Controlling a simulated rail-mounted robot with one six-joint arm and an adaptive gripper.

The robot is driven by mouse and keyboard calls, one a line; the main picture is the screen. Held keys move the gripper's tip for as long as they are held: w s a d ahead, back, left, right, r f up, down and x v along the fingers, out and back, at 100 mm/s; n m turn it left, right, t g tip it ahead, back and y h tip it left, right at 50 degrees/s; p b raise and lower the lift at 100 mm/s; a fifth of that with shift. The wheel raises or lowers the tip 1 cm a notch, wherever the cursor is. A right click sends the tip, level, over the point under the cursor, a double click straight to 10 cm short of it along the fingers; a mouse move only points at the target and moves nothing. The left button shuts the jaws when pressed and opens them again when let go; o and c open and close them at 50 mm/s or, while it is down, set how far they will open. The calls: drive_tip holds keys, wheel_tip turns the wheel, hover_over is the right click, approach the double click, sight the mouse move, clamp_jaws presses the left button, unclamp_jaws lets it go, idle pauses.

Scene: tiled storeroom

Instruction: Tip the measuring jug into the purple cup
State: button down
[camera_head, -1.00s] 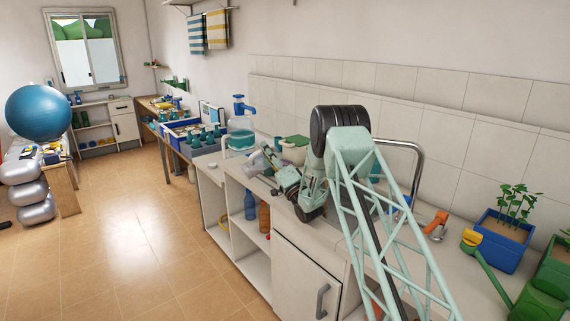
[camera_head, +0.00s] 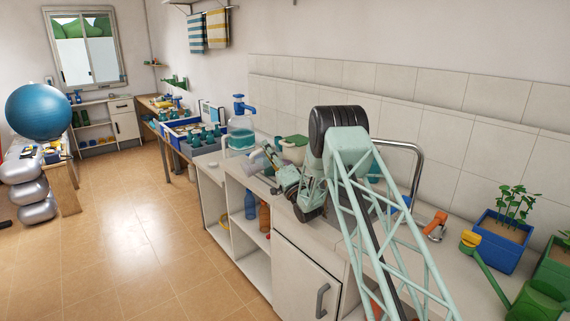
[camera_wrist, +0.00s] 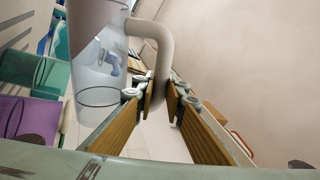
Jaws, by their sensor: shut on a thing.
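The measuring jug (camera_wrist: 95,75) is clear, with a pale handle, and fills the upper left of the wrist view. My gripper (camera_wrist: 160,98) is shut on its handle. In the camera_head view my gripper (camera_head: 272,160) is over the counter, and the jug (camera_head: 257,163) is small, partly hidden and hard to make out. A see-through purple cup (camera_wrist: 13,115) is at the left edge of the wrist view, apart from the jug there. What the jug holds is not clear.
A green see-through vessel (camera_wrist: 42,122) is beside the purple cup. A blue-topped water dispenser (camera_head: 240,138) stands behind on the counter. A bowl with green in it (camera_head: 293,150) is close behind my gripper. A tap (camera_head: 415,165) is to the right.

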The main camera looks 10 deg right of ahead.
drive_tip(key=shift+w+d+r+m+t+h+b, duration=0.2)
drive_tip(key=shift+d+r+m+t+h, duration=0.2)
drive_tip(key=shift+d+m, duration=0.3)
drive_tip(key=shift+w+d+r+m+t+h+b, duration=0.25)
drive_tip(key=shift+d+m+h, duration=0.25)
drive_tip(key=shift+m, duration=0.3)
idle(1.0)
drive_tip(key=shift+s, duration=0.1)
drive_tip(key=n, duration=0.1)
drive_tip(key=a+y, duration=0.1)
drive_tip(key=a+f+n+g+p, duration=0.1)
drive_tip(key=shift+s+n, duration=0.3)
drive_tip(key=f+n+y+b, duration=0.1)
drive_tip(key=a+f+n+g+b, duration=0.1)
drive_tip(key=shift+s+a+n+y+b, duration=0.15)
drive_tip(key=shift+n+y+b, duration=0.25)
drive_tip(key=shift+a+r, duration=0.1)
drive_tip(key=shift+r, duration=0.1)
